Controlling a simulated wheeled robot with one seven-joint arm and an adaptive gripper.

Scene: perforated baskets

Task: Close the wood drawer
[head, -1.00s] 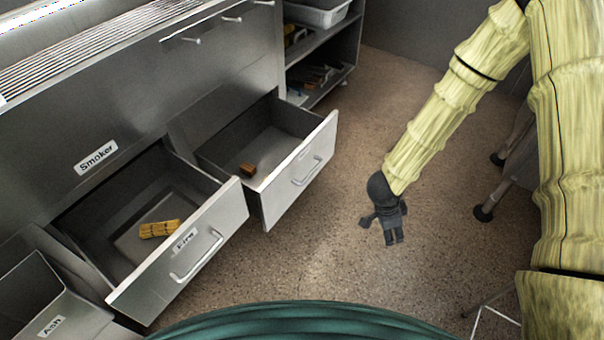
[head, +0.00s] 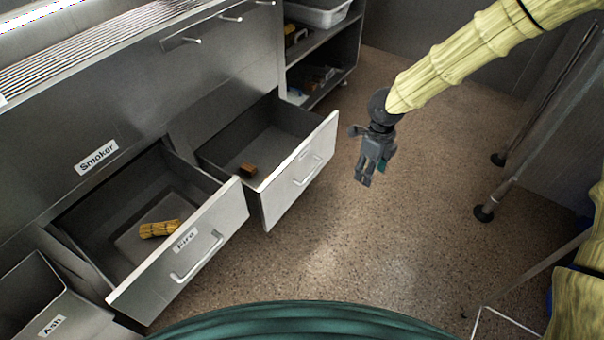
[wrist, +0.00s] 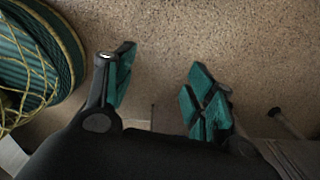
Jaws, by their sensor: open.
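Two metal drawers stand pulled out from the smoker front. The right drawer (head: 301,178) holds a small brown block (head: 248,170); its label is too small to read, and I take it for the wood drawer. It has a bar handle (head: 307,172) on its front. The left drawer (head: 185,255) has a label that seems to read "Fire" and holds a yellow bundle (head: 160,229). My gripper (head: 363,181) is open and empty, pointing down, to the right of the right drawer's front and apart from it. In the wrist view my gripper (wrist: 162,66) has its fingers spread over bare floor.
A bin labelled "Ash" (head: 50,325) stands at the lower left. An open shelf (head: 320,62) with a white tub (head: 318,14) is behind the right drawer. Metal legs (head: 515,175) stand at the right. The speckled floor (head: 400,260) between is clear.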

